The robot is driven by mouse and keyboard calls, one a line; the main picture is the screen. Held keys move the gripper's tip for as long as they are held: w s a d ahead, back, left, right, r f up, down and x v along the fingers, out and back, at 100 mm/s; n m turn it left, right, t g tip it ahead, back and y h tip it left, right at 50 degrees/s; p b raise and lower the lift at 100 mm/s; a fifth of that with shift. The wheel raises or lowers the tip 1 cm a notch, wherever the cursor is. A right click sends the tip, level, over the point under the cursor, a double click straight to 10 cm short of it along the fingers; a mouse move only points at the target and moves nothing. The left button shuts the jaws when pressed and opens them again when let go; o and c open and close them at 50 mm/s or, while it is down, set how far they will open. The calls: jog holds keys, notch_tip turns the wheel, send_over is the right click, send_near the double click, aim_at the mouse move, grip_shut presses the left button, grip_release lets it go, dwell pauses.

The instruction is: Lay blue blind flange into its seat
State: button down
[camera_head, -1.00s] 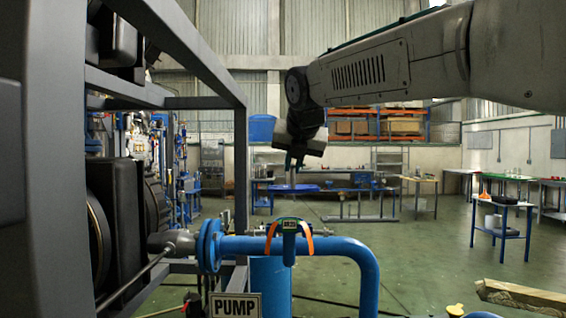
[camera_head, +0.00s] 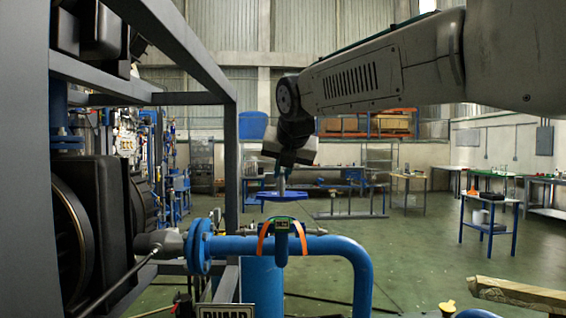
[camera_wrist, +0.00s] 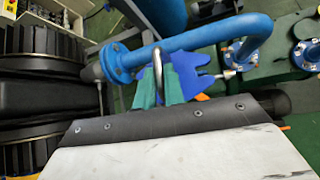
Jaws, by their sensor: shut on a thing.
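The blue blind flange (camera_head: 283,196) hangs roughly level below my gripper (camera_head: 282,180) in the head view, above the blue pipe and apart from it. In the wrist view, the teal fingers of my gripper (camera_wrist: 161,82) are shut on the flange's upright metal handle (camera_wrist: 158,68). Blue parts of the flange (camera_wrist: 192,66) show beside and behind the fingers; the rest is hidden. I cannot tell which part is the flange's seat. Blue bolted flanges (camera_wrist: 303,55) show at the right of the wrist view.
A blue pipe (camera_head: 335,243) with an orange-strapped device (camera_head: 282,228) runs beneath the flange. A grey frame (camera_head: 230,150) and a black pump body (camera_head: 95,215) stand at left. Tables (camera_head: 490,200) stand on open floor at right. A wooden beam (camera_head: 518,294) lies lower right.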

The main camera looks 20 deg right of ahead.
aim_at(283, 191)
jog(key=shift+f, duration=1.6)
jog(key=shift+f, duration=0.85)
jog(key=c, duration=1.4)
grip_release()
jog(key=shift+s, duration=0.1)
jog(key=v, duration=0.7)
jog(key=shift+s+r, duration=0.25)
jog(key=shift+r, duration=0.05)
